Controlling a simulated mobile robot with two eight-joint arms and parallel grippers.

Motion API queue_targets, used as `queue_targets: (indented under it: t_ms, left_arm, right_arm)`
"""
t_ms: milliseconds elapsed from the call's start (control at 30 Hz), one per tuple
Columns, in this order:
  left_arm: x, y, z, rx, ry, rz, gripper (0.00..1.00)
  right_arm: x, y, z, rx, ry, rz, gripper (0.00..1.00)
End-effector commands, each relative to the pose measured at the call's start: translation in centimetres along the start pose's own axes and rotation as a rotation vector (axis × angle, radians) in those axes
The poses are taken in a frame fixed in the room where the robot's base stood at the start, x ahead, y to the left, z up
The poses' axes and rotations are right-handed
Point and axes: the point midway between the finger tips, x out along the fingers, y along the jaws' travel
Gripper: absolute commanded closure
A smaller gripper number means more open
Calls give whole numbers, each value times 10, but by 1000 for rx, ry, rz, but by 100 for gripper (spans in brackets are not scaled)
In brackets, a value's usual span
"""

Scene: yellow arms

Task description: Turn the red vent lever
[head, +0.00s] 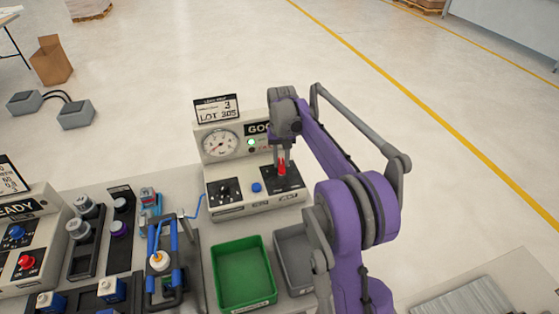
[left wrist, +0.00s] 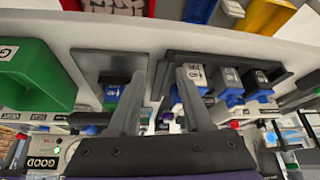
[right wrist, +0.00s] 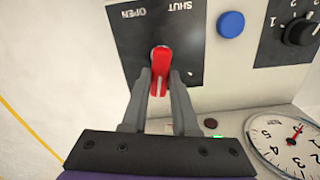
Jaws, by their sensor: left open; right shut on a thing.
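The red vent lever (right wrist: 161,62) is on a black plate (right wrist: 150,25) with the words OPEN and SHUT, upside down in the right wrist view. It sits on the front right of the grey test unit, and in the head view the lever (head: 282,168) shows below my right gripper (head: 281,158). My right gripper (right wrist: 160,84) is shut on the lever, one finger on each side. The lever's handle lies between the fingers, and I cannot tell which word it is set to. My left gripper (left wrist: 158,88) is open and empty in the left wrist view.
The test unit has a dial gauge (head: 221,145), a lit green lamp (head: 251,142), a blue button (head: 257,188) and a black knob (right wrist: 300,32). A green bin (head: 243,303) and a grey bin (head: 279,244) stand in front. Racks and fixtures fill the bench's left.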

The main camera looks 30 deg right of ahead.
Motion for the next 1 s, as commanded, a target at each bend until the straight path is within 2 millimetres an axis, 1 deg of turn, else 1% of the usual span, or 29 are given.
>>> queue_targets:
  t_ms: [300, 500, 733, 1000]
  left_arm:
    - [1, 0, 2, 0, -2, 0, 50]
    - [2, 0, 2, 0, -2, 0, 50]
    - [3, 0, 3, 0, -3, 0, 50]
    - [3, 0, 3, 0, -3, 0, 50]
  right_arm:
    - [0, 6, 1, 287, 1, 0, 100]
    - [0, 10, 2, 428, 1, 0, 100]
    - [0, 12, 3, 533, 1, 0, 100]
    - [0, 12, 3, 579, 1, 0, 100]
